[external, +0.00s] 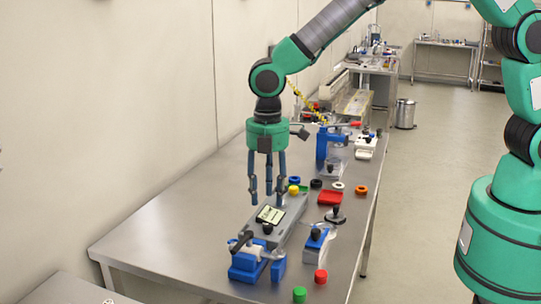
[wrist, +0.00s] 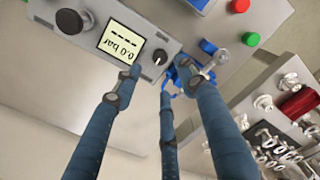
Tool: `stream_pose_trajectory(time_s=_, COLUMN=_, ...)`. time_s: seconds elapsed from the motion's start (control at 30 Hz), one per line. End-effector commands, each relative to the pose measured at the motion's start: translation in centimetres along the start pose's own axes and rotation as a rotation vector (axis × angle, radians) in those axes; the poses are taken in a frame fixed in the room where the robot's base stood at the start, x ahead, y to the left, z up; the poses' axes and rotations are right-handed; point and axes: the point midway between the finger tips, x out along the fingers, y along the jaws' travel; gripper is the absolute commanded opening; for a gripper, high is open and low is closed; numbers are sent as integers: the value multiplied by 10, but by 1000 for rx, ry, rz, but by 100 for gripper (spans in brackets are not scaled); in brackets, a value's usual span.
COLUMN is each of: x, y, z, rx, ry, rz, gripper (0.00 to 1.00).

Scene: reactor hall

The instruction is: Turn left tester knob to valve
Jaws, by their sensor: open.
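The grey tester (external: 287,223) lies on the steel table, with a pale display (external: 270,214). In the wrist view the display (wrist: 120,42) reads 0.0 bar, rotated. A small black knob (wrist: 160,56) with a white pointer line sits beside the display, and it also shows in the external view (external: 267,228). A larger black round part (wrist: 69,20) is at the tester's other end. My gripper (external: 267,194) is open and empty, fingers pointing down above the tester. In the wrist view the knob appears just beyond the spread fingertips of my gripper (wrist: 162,78); contact cannot be told.
A blue vise (external: 250,265) stands close to the tester's front end. A blue-and-grey box (external: 315,245), a green button (external: 300,294) and a red button (external: 320,276) are to the right. A red tray (external: 330,198) and several rings lie behind. The table's left side is clear.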

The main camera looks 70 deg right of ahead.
Motion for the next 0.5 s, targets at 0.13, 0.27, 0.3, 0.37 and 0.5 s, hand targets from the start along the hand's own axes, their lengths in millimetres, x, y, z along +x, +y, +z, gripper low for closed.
stream_pose_trajectory(time_s=0.13, x=27, y=-1, z=0, rx=0, ry=-2, rz=-2, gripper=41)
stream_pose_trajectory(time_s=0.27, x=48, y=-1, z=1, rx=0, ry=-2, rz=-3, gripper=41)
stream_pose_trajectory(time_s=0.3, x=53, y=-1, z=0, rx=0, ry=-2, rz=-2, gripper=41)
stream_pose_trajectory(time_s=0.37, x=60, y=-1, z=1, rx=0, ry=-2, rz=-2, gripper=41)
stream_pose_trajectory(time_s=0.5, x=74, y=-1, z=0, rx=0, ry=-1, rz=-2, gripper=41)
